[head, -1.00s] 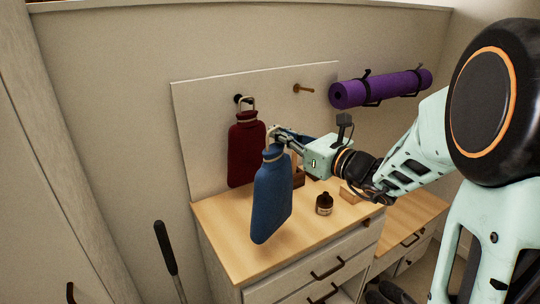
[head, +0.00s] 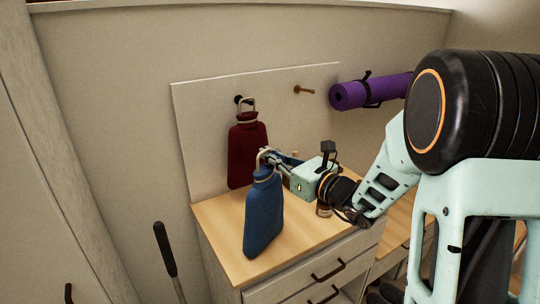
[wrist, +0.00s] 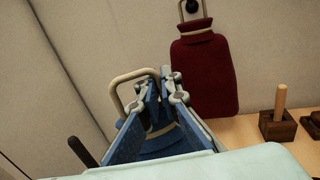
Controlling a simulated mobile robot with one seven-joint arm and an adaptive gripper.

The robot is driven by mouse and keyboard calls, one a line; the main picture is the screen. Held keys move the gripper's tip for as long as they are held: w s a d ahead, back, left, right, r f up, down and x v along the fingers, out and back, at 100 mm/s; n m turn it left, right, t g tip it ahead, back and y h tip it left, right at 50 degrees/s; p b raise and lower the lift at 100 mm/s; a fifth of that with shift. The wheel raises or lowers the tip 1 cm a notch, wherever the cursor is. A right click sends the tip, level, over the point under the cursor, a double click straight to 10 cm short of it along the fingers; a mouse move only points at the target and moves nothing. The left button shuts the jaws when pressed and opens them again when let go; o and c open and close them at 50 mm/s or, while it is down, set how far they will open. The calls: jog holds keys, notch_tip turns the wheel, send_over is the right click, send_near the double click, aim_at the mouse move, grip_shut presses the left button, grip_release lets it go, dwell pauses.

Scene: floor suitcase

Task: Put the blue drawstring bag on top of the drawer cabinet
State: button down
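The blue drawstring bag (head: 264,215) hangs upright from its pale loop, in front of my gripper in the head view. My gripper (head: 268,156) is shut on the loop at the bag's neck. In the wrist view the loop stands out beside the fingertips (wrist: 160,85), and part of the blue bag (wrist: 158,138) shows between the fingers. The bag's lower end is over the wooden top of the drawer cabinet (head: 218,225), near its left front part. I cannot tell whether it touches the top.
A dark red bag (head: 248,150) hangs from a peg on the back panel; another wooden peg (head: 304,90) is empty. A wooden block with a peg (wrist: 278,125) stands on the cabinet top at the right. A purple rolled mat (head: 365,92) is on the wall.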

jog(key=c, duration=2.2)
grip_release()
jog(key=shift+o, duration=0.2)
jog(key=shift+r, duration=0.1)
jog(key=v, duration=1.2)
